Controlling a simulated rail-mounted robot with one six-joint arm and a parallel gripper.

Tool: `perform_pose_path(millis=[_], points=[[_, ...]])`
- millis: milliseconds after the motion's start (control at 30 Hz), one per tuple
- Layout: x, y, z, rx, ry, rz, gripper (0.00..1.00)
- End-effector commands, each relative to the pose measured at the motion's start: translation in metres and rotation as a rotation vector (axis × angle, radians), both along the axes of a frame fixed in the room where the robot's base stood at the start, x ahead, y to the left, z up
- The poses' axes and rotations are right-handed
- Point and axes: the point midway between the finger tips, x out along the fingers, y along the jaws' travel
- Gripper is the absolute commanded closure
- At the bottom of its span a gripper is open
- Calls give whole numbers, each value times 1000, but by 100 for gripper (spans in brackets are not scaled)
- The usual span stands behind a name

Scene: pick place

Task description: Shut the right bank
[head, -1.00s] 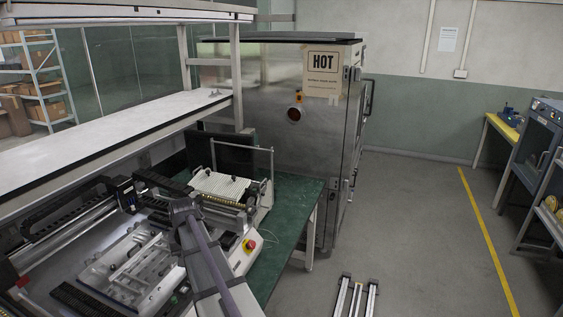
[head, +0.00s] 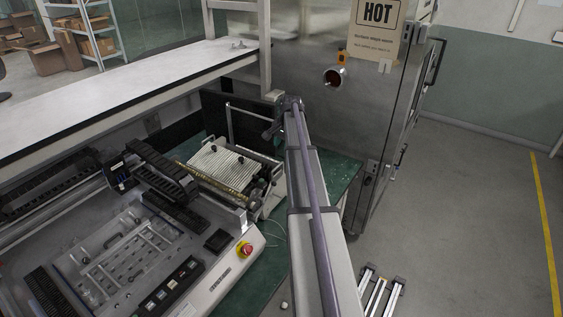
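The bank at the machine's right end is a white ribbed block (head: 222,166) with a yellowish strip along its near edge. A thin metal bar handle (head: 252,113) stands up behind it on upright posts. My arm reaches up from the bottom of the head view, and its end with my gripper (head: 270,131) is at the right end of the bar. The fingers are small and dark there, so I cannot tell whether they are open or shut, or whether they touch the bar.
The pick-and-place machine (head: 215,281) has a red stop button (head: 245,249) and a row of dark buttons. A white shelf (head: 120,85) runs above it at the left. A steel oven marked HOT (head: 310,50) stands close behind. Open floor (head: 465,215) lies to the right.

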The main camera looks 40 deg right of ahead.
Motion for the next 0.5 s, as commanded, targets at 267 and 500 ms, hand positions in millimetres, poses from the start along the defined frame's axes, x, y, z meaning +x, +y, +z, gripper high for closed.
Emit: perform_pose_path(millis=[267,500], points=[[10,2,-64,0,0,1,64],[18,5,-103,0,0,2,64]])
